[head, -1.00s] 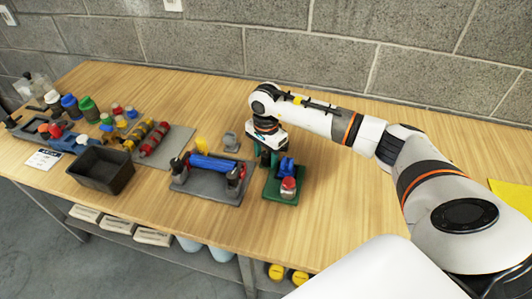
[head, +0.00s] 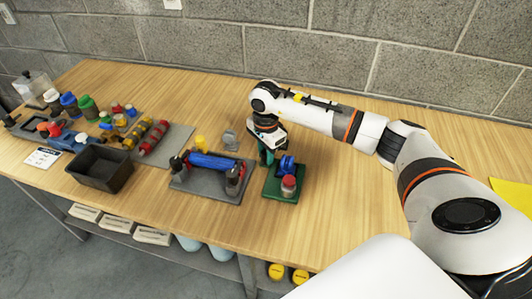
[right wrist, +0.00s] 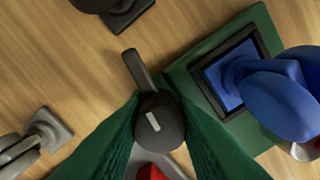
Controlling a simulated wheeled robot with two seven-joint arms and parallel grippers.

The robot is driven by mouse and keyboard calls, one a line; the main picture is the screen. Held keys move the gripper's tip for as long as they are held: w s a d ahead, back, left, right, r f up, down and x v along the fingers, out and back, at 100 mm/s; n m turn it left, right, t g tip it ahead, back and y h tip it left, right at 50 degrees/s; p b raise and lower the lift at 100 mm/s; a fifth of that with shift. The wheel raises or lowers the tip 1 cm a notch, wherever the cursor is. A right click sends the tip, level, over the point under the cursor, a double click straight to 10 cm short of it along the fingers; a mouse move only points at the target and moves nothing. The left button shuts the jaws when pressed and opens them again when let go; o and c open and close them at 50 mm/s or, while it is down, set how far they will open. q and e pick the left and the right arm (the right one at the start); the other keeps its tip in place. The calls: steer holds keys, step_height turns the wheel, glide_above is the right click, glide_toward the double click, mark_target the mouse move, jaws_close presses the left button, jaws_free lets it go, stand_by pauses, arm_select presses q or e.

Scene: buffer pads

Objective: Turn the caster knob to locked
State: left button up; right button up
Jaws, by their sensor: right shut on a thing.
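The dark round knob (right wrist: 160,121) has a short white mark on top and a dark lever-like arm pointing up and slightly left in the right wrist view. My right gripper (right wrist: 160,125) is shut on this knob, with a green finger on each side. In the head view, the right gripper (head: 267,156) reaches down at the back left edge of the green board (head: 282,196). The knob is hidden there behind the gripper. A bit of red (right wrist: 151,172) shows below the knob, partly covered by the fingers. My left gripper is not in view.
A grey board (head: 208,192) with a blue cylinder lies to the left, and a black bin (head: 102,170) farther left. The table behind the gripper is mostly clear.

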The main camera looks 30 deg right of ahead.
steer(key=m, duration=0.3)
steer(key=shift+m+b, duration=0.3)
steer(key=shift+b, duration=0.1)
steer(key=m, duration=0.4)
steer(key=shift+m, duration=0.3)
steer(key=m, duration=0.4)
steer(key=shift+r+b, duration=0.1)
steer(key=shift+b, duration=0.2)
steer(key=shift+m, duration=2.1)
steer(key=o, duration=1)
